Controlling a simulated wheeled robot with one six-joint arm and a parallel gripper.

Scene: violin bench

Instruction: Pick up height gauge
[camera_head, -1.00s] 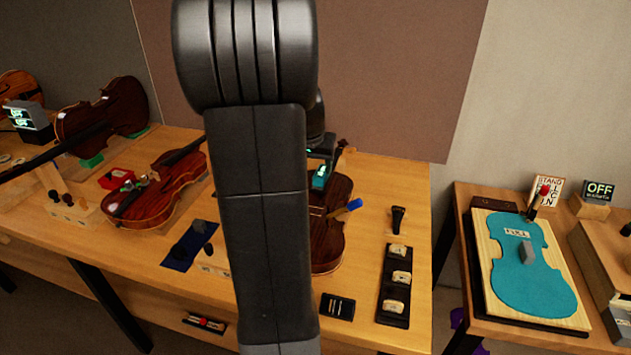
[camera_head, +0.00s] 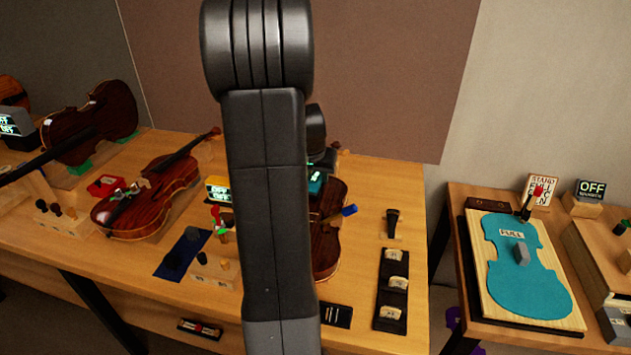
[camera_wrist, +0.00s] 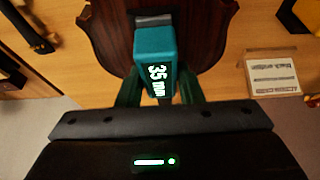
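The height gauge is a teal block reading "35 mm" in the wrist view (camera_wrist: 155,62), with a grey part at its far end. It lies over the dark brown violin body (camera_wrist: 108,25). My gripper's two dark green fingers (camera_wrist: 160,85) stand on either side of the gauge, very close to its sides. I cannot tell whether they press on it. In the head view a small teal piece of the gauge (camera_head: 316,183) shows beside my arm, above the violin (camera_head: 328,240). My arm hides most of this area.
A blue-tipped item (camera_head: 349,211) lies at the violin's right edge. A black tray with pale pieces (camera_head: 392,290) lies at the bench's right. Another violin (camera_head: 150,205) lies to the left. A side table (camera_head: 458,250) holds a teal violin-shaped plate (camera_head: 522,270). A labelled pale block (camera_wrist: 273,75) is right in the wrist view.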

